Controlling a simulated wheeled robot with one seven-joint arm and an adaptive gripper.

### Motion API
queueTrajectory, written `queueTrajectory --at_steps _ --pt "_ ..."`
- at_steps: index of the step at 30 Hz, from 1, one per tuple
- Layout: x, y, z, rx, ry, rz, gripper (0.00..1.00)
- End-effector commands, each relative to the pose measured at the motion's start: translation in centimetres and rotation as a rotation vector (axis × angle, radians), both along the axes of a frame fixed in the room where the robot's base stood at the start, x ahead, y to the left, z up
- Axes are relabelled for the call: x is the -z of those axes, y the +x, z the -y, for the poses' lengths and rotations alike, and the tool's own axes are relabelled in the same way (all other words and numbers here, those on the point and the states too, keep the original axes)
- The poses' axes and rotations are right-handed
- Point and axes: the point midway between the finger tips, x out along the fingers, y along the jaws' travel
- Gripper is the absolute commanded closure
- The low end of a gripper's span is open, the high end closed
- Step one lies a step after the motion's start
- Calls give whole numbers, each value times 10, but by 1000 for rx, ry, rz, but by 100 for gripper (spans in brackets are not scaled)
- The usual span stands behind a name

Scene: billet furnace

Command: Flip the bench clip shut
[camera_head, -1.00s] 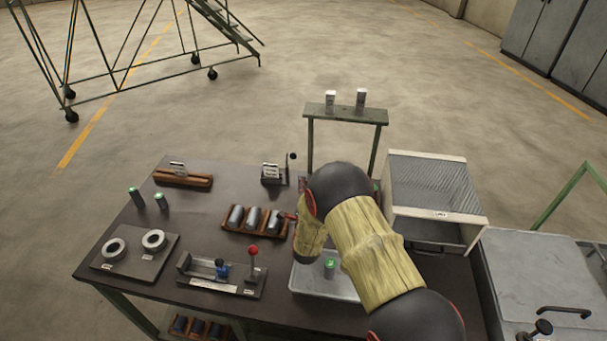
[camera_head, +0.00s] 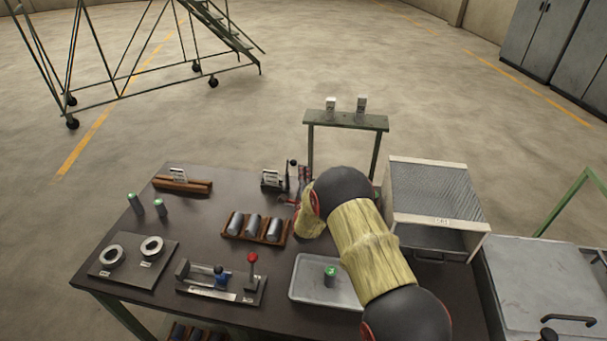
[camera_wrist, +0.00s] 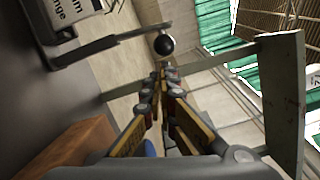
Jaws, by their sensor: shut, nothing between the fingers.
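The bench clip (camera_head: 272,180) stands at the back edge of the dark workbench, with a pale label card on it. Its lever ends in a black ball knob (camera_head: 292,162) and stands upright. In the wrist view the black knob (camera_wrist: 164,44) is just beyond my fingertips, and the lever arm (camera_wrist: 100,45) runs left from it. My gripper (camera_wrist: 160,68) is shut and empty. In the head view my gripper (camera_head: 288,199) is beside the clip, to its right, partly hidden by my wrist. I cannot tell whether the fingers touch the knob.
A wooden rack (camera_head: 239,232) with several grey billets lies in front of the clip. A metal tray (camera_head: 305,283) holds a green-topped cylinder. A red-knobbed fixture (camera_head: 252,258) is at the front. A wire-topped box (camera_head: 436,226) stands right, and a green stand (camera_head: 345,120) is behind.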

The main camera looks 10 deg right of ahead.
Motion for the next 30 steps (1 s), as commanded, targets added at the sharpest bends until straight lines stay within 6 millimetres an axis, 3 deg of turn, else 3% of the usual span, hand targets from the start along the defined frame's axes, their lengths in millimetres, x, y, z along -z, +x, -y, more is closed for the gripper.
queueTrajectory --at_steps 30 --pt "-12 2 -5 0 -154 -63 100"
